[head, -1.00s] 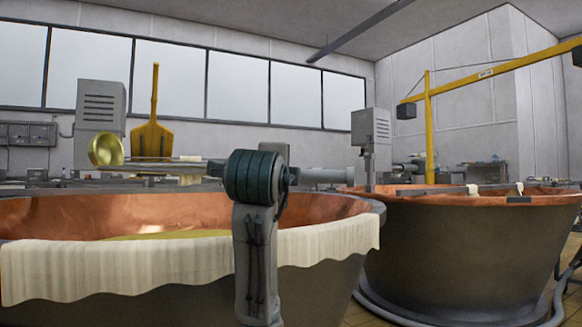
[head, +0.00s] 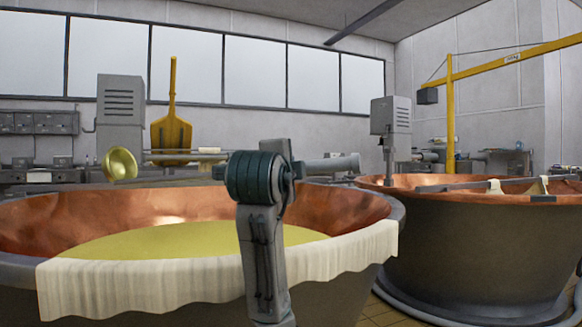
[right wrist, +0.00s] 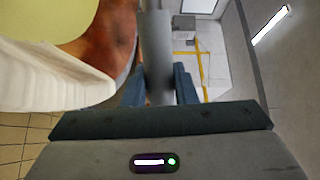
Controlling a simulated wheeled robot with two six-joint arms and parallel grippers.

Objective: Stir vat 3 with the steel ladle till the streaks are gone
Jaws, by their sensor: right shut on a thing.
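The near copper vat (head: 335,205) holds smooth yellow liquid (head: 190,238); I can make out no streaks in it. I see no number on the vat. The steel ladle shows its round, yellowish bowl (head: 121,164) above the vat's far left side, clear of the liquid, with a thin handle running right behind my arm's dark joint. In the right wrist view my right gripper (right wrist: 159,78) is shut on the grey ladle handle (right wrist: 156,50). My arm hides the gripper in the head view. My left gripper is not in view.
A pale cloth (head: 130,285) drapes over the vat's near rim. A second copper-lined vat (head: 470,245) stands close on the right, with a bar and cloths across its top. A yellow shovel (head: 171,135) stands upright behind. A yellow crane (head: 450,110) stands at the back right.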

